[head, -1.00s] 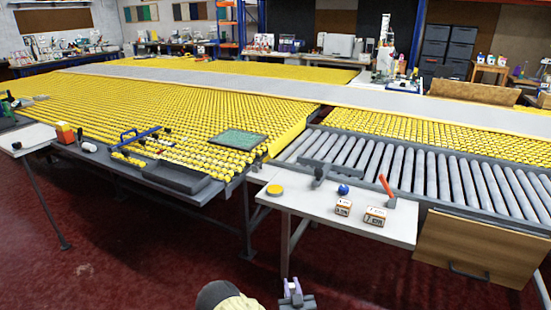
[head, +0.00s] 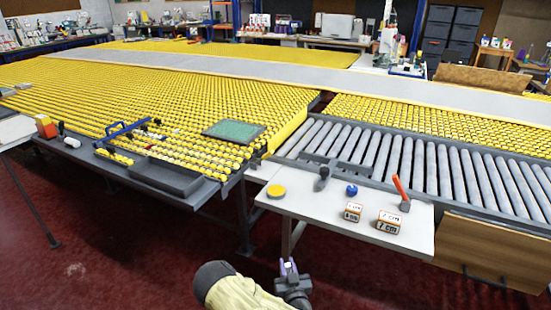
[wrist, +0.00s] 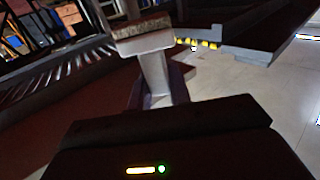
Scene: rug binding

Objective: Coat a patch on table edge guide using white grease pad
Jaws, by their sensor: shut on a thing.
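My gripper (head: 289,272) is low in front of the white side table, over the red floor. It is shut on the white grease pad, whose pale body (wrist: 155,68) stands between the fingers in the wrist view, with a speckled brownish face (wrist: 140,27) at its far end. In the head view only a small pale tip of it shows. A grey bar (head: 335,166) lies along the near edge of the roller table, behind the white side table; I cannot tell whether it is the table edge guide. The pad is well apart from it.
The white side table (head: 320,222) carries a yellow disc (head: 276,191), a blue ball (head: 351,190), an orange-handled tool (head: 401,193) and two labelled blocks (head: 389,222). A dark tray (head: 165,178) sits at the yellow table's edge. Red floor in front is clear.

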